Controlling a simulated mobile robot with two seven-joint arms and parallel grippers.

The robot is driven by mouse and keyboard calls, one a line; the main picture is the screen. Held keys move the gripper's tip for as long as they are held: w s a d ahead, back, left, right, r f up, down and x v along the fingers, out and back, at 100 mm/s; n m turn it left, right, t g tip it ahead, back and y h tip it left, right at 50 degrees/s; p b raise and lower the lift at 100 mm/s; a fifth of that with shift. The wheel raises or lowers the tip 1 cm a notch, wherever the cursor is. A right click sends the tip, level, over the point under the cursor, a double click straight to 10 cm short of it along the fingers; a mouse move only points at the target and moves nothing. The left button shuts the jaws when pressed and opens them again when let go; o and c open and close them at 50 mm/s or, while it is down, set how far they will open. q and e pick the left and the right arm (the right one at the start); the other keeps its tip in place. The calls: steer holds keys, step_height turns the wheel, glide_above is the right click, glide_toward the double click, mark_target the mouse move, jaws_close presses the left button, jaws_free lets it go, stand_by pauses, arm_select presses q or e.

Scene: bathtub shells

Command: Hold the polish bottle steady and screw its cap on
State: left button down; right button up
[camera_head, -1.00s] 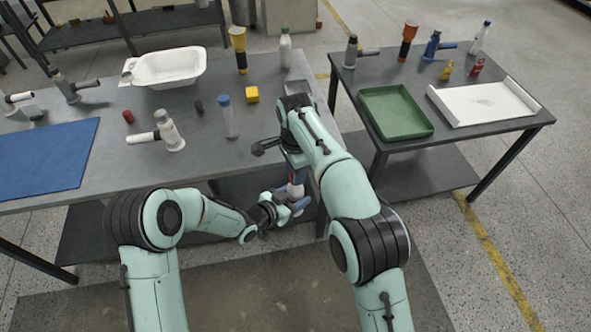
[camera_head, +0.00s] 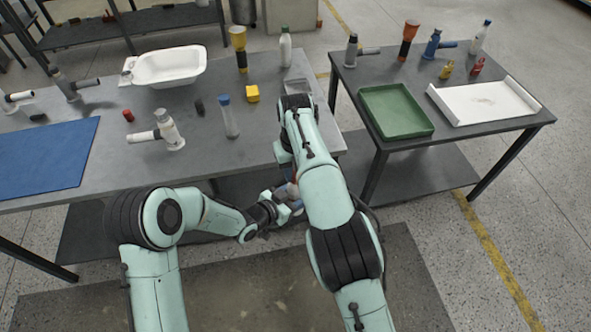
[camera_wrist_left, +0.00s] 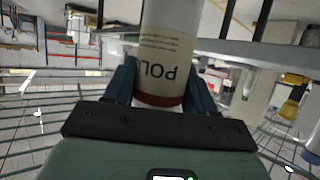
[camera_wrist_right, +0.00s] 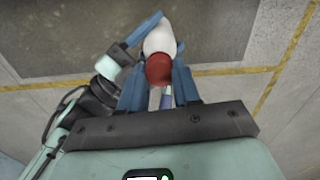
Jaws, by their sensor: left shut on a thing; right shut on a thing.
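The polish bottle (camera_wrist_left: 170,50) is white with a cream label reading "POL" and a dark red band. My left gripper (camera_wrist_left: 163,85) is shut around its body, a finger on each side. The red cap (camera_wrist_right: 159,70) sits at the top of the white bottle (camera_wrist_right: 160,38) in the right wrist view, between the blue fingers of my right gripper (camera_wrist_right: 160,77), which is shut on it. In the head view the bottle (camera_head: 292,189) is held in front of the table edge, partly covered by my right arm. How far the cap is threaded cannot be seen.
The grey table (camera_head: 100,180) carries a white tub (camera_head: 170,67), a blue-capped bottle (camera_head: 229,118), a yellow block (camera_head: 252,94) and a blue mat (camera_head: 45,155). A second table at right holds a green tray (camera_head: 396,111) and a white tray (camera_head: 485,102).

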steer(key=o, duration=1)
steer(key=shift+r, duration=0.1)
steer(key=shift+r, duration=2.2)
steer(key=shift+c, duration=0.4)
